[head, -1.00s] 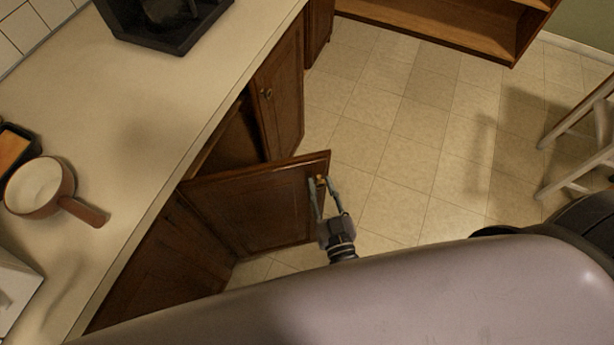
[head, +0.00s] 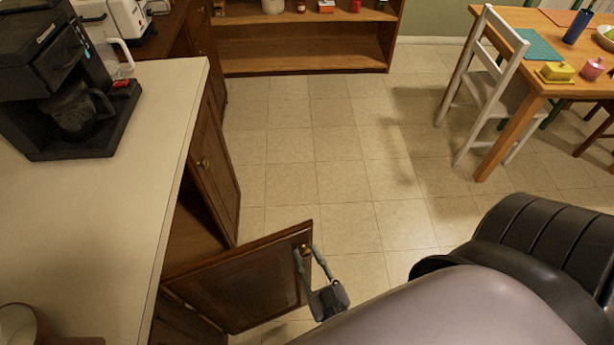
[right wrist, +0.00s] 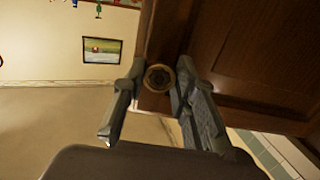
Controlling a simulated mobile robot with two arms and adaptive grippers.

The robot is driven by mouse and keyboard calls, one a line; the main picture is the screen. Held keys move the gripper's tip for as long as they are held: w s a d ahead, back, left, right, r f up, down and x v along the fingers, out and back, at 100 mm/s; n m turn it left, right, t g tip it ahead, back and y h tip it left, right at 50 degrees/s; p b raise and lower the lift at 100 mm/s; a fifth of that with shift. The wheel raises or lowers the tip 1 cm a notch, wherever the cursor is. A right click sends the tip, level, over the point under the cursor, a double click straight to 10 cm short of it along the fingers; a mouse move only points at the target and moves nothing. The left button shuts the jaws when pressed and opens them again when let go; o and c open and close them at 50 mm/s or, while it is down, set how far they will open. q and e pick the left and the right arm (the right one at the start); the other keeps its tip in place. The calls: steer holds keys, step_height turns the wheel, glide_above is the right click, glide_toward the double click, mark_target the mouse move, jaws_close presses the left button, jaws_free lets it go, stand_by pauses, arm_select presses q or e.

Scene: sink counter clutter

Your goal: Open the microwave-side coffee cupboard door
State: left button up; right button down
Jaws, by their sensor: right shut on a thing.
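The brown wooden cupboard door (head: 240,287) stands open, swung out from the counter front into the room. Its round brass knob (head: 305,247) is near the door's free upper corner. My right gripper (head: 307,252) has its fingers on either side of this knob and is shut on it. In the right wrist view the knob (right wrist: 158,78) sits between the two grey fingers, with the dark door panel (right wrist: 250,60) behind and to the right. The dark cupboard opening (head: 195,235) shows behind the door; its contents are hidden. My left gripper is not in view.
A second cupboard door (head: 213,165) beyond the opening stands close to the counter front. A coffee machine (head: 70,80) is on the pale counter (head: 120,190). The tiled floor (head: 340,150) is clear; a white chair (head: 495,85) and wooden table (head: 540,70) stand at right.

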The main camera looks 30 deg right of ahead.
steer(key=c, duration=1.3)
jaws_free()
steer(key=s, duration=0.4)
steer(key=s+a, duration=0.1)
steer(key=s, duration=0.3)
steer(key=s+a, duration=0.1)
steer(key=s, duration=0.3)
